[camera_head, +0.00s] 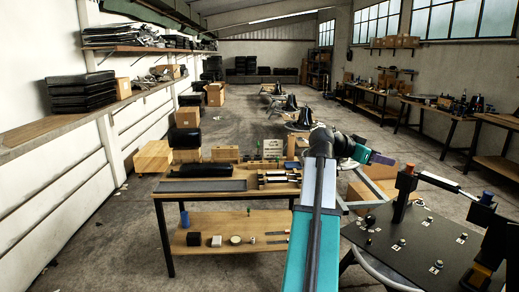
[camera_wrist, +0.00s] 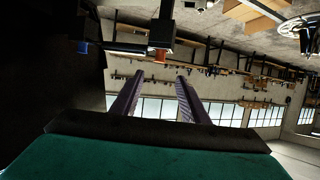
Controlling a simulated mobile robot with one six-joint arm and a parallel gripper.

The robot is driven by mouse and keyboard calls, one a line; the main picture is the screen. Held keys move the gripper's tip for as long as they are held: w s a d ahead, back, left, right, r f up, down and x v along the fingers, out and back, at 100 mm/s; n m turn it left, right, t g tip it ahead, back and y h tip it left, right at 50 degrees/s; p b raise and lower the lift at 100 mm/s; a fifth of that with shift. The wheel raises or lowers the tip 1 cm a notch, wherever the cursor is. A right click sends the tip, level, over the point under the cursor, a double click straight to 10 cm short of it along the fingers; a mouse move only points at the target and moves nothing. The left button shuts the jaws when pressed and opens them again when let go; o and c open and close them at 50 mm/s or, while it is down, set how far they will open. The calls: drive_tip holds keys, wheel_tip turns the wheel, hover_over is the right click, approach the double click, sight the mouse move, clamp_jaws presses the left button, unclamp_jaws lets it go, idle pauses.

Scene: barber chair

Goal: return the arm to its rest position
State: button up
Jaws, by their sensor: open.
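My arm rises from the bottom centre of the head view and bends right at its dark elbow. My gripper (camera_head: 382,158) is at its end, a teal body with purple fingers pointing right, in the air between the wooden table and the black work surface. In the wrist view the two purple fingers of my gripper (camera_wrist: 158,76) are apart with nothing between them. That view is upside down, with windows low in the picture. The gripper is open and touches nothing that I can see.
A wooden table (camera_head: 205,197) with tools and boxes stands left of my arm. A black work surface (camera_head: 432,250) with small metal parts is at the right, beside a dark upright device with an orange cap (camera_head: 409,168). Cardboard boxes (camera_head: 374,192) lie behind.

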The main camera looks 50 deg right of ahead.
drive_tip(key=w+a+f+n+t, duration=0.2)
drive_tip(key=w+a+f+n, duration=0.15)
drive_tip(key=w+f, duration=0.75)
drive_tip(key=w+a+f+n+t, duration=0.2)
drive_tip(key=w+a+f, duration=0.3)
drive_tip(key=w+f, duration=0.65)
drive_tip(key=w+a+f+n+t+y, duration=0.1)
drive_tip(key=w+a+f+n+y, duration=0.15)
drive_tip(key=w+a+f, duration=0.65)
drive_tip(key=w+a+f+n+t+y, duration=0.1)
drive_tip(key=w+a+f+n, duration=0.35)
drive_tip(key=a+f, duration=0.8)
drive_tip(key=s+a+f+n+g+y, duration=0.1)
drive_tip(key=s+a+f+n, duration=0.1)
drive_tip(key=a+f, duration=0.9)
drive_tip(key=s+a+f+n+y, duration=0.2)
drive_tip(key=a+f, duration=0.9)
drive_tip(key=f, duration=0.1)
drive_tip(key=s+a+f+n+g+y, duration=0.1)
drive_tip(key=s+a+f+n, duration=0.3)
drive_tip(key=s+a, duration=0.6)
drive_tip(key=s+a+f+n+g+y, duration=0.2)
drive_tip(key=s+a+f+n+y, duration=0.2)
drive_tip(key=s+a, duration=0.6)
drive_tip(key=shift+a+f, duration=0.45)
drive_tip(key=shift+f, duration=0.85)
